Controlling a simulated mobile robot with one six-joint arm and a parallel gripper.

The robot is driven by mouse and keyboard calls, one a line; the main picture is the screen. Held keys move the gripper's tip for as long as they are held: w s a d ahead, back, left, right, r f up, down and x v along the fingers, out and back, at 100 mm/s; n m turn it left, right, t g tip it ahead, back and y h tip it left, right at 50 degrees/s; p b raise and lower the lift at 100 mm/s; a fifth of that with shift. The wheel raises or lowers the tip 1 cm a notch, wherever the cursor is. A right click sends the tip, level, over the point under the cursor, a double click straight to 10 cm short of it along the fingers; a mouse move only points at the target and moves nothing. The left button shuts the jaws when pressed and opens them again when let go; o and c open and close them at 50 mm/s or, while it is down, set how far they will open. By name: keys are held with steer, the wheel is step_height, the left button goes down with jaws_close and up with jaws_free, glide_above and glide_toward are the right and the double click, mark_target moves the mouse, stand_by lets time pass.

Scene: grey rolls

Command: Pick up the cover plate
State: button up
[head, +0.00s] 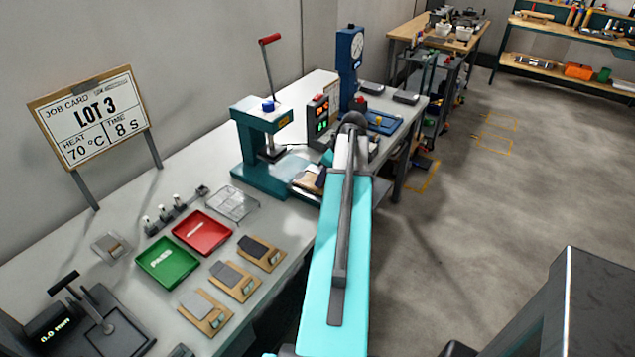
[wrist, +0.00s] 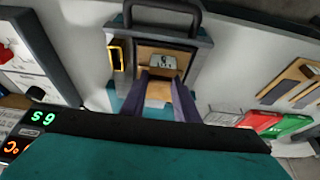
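My gripper (wrist: 162,76) is at the press, with its two dark purple fingers apart. A tan surface shows between them, and I see nothing clearly clamped. Just beyond the fingertips, a small pale grey plate-like piece (wrist: 163,61) lies on a brown wooden board (wrist: 146,52); it may be the cover plate, but I cannot be sure. A flat plate with a small wooden handle (head: 112,248) lies on the bench at the left, also a possible cover plate.
Red (head: 202,232) and green (head: 168,262) trays, a clear grid-like plate (head: 232,203) and several wooden boards lie on the bench.

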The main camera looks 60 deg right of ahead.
steer(key=shift+c, duration=0.6)
steer(key=shift+r, duration=0.2)
steer(key=shift+r+b, duration=0.65)
steer(key=shift+r, duration=0.75)
steer(key=s+a+r+b, duration=0.1)
steer(key=s, duration=0.7)
steer(key=s+a+b, duration=0.1)
steer(key=s+b, duration=0.1)
steer(key=s, duration=0.5)
steer(key=shift+s+a+r+b, duration=0.25)
steer(key=shift+s+r+b, duration=0.05)
steer(key=shift+s+r, duration=0.1)
